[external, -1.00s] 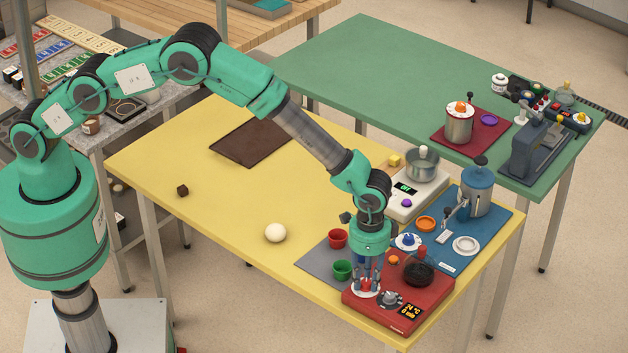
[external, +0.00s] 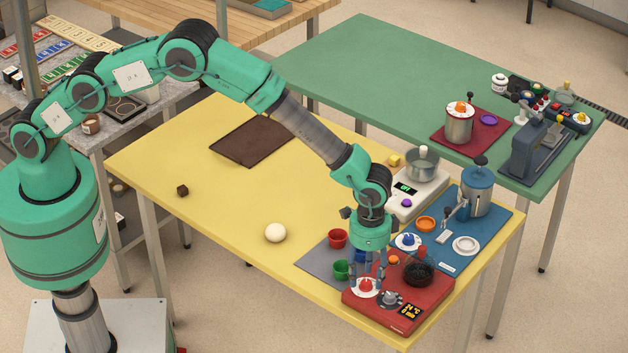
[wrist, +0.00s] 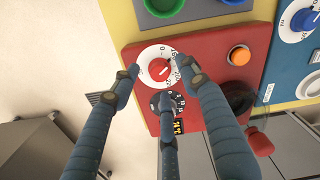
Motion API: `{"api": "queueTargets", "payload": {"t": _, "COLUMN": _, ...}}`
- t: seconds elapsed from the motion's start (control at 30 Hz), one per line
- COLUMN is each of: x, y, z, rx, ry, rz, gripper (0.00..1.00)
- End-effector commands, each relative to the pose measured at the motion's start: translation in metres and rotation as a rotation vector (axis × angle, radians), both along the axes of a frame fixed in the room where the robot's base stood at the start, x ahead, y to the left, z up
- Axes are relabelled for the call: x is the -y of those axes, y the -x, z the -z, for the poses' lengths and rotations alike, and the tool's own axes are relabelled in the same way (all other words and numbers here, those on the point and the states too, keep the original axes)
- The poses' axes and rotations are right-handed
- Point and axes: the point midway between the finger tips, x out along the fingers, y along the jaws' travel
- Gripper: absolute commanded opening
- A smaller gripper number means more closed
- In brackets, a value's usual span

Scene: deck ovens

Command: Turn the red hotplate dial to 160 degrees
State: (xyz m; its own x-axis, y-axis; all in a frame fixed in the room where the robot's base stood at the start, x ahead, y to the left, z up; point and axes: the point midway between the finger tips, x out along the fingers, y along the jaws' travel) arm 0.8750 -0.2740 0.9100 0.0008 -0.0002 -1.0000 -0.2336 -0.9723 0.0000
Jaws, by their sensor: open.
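The red hotplate (external: 428,293) stands at the front right corner of the yellow table. Its red dial (external: 366,285) sits on a white scale ring at the left of its top. The wrist view shows the dial (wrist: 159,70) with a white mark on it; the numbers are too small to read surely. My gripper (external: 368,280) points down over the dial, its fingers spread open and empty. In the wrist view the fingertips (wrist: 160,78) are around the dial, apart from the red knob. One finger partly covers the dark knob below it.
The hotplate also has a dark knob (external: 391,299), a small display (external: 411,311), an orange button (wrist: 239,56) and a black dish (external: 418,273). A blue dial (external: 408,240) is on the blue station behind. The table's left half is mostly clear.

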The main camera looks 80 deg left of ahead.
Motion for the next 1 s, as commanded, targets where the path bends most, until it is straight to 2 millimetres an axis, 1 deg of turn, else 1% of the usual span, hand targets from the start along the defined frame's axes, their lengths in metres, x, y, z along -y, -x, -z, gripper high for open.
{"api": "queueTargets", "payload": {"t": 0.4, "x": 0.0, "y": 0.0, "z": -0.065, "rx": 0.001, "ry": 0.0, "rz": 0.0, "gripper": 0.45}}
{"api": "queueTargets", "payload": {"t": 0.6, "x": 0.0, "y": 0.0, "z": -0.09, "rx": -0.001, "ry": 0.0, "rz": 0.0, "gripper": 0.45}}
{"api": "queueTargets", "payload": {"t": 0.8, "x": 0.0, "y": 0.0, "z": -0.102, "rx": -0.001, "ry": 0.0, "rz": 0.0, "gripper": 0.45}}
{"api": "queueTargets", "payload": {"t": 1.0, "x": 0.0, "y": 0.0, "z": -0.104, "rx": -0.001, "ry": 0.0, "rz": 0.0, "gripper": 0.45}}
